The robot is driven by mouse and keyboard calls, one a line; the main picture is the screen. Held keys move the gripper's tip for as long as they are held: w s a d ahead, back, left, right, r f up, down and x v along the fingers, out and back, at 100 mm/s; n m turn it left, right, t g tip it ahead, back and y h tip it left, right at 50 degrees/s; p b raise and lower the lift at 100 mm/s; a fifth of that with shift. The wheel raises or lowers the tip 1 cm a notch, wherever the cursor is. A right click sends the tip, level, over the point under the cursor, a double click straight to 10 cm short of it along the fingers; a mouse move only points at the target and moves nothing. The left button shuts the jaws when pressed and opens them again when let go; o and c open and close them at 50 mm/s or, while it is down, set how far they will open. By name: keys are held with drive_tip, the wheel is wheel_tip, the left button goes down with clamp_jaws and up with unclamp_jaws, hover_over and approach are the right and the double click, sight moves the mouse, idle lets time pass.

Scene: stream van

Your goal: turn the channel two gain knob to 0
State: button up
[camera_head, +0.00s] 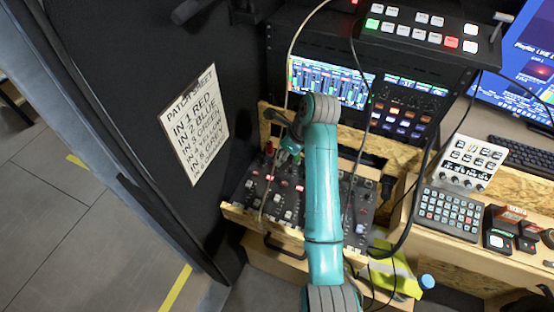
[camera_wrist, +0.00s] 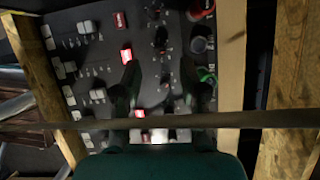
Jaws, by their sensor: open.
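The mixer panel (camera_head: 272,212) lies in a wooden frame below the rack, with rows of knobs and lit red buttons. In the wrist view the panel (camera_wrist: 95,60) fills the middle. A red-ringed knob (camera_wrist: 202,10), a dark knob (camera_wrist: 198,45) and a green-ringed knob (camera_wrist: 207,75) line its right edge. No channel number is readable; the dark knob sits between red and green. My gripper (camera_wrist: 165,82) is open over the panel, its right finger near the green-ringed knob. I cannot tell whether it touches. In the head view my arm hides part of the panel.
A patch sheet (camera_head: 196,122) on the dark wall lists IN 1 RED, IN 2 BLUE, IN 3 GREEN. Wooden rails (camera_wrist: 36,75) border the panel. A keypad (camera_head: 450,212) stands on the right desk.

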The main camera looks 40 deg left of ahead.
drive_tip(key=shift+x, duration=2.6)
clamp_jaws()
